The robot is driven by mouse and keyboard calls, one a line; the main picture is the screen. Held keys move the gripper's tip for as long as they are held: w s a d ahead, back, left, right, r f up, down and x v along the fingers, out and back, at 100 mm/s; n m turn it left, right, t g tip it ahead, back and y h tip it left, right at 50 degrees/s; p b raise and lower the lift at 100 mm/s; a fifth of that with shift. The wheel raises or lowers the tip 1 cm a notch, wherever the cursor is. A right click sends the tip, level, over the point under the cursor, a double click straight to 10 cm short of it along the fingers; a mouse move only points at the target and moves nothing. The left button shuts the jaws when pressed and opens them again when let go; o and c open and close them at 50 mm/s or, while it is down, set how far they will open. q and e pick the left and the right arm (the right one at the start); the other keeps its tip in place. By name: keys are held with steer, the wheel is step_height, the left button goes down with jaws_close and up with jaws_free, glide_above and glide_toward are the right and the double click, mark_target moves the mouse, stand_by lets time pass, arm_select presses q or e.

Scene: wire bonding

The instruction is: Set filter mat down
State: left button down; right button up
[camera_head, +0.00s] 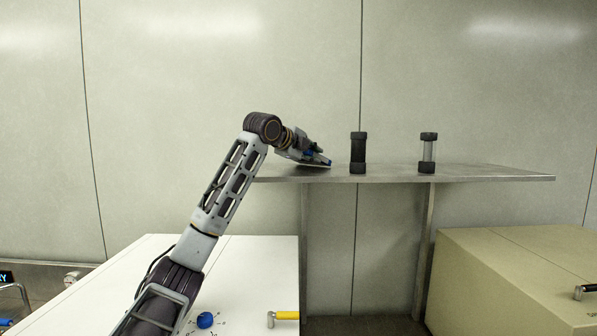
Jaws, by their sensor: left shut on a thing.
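My left arm reaches up from the lower left to a grey metal shelf (480,173). My left gripper (322,161) is at the shelf's left part, low over its top. My right gripper is not in view.
A black cylinder (358,152) stands on the shelf just right of my left gripper. A clear cylinder with dark ends (428,153) stands farther right. A white cabinet (260,265) with a blue knob (205,320) is below left, a beige cabinet (520,265) at right.

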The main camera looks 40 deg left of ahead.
arm_select(q)
steer(key=c, duration=1.5)
jaws_free()
steer(key=shift+s, duration=0.1)
steer(key=shift+b+v, duration=0.3)
steer(key=shift+v, duration=3.65)
steer(key=shift+r, duration=0.1)
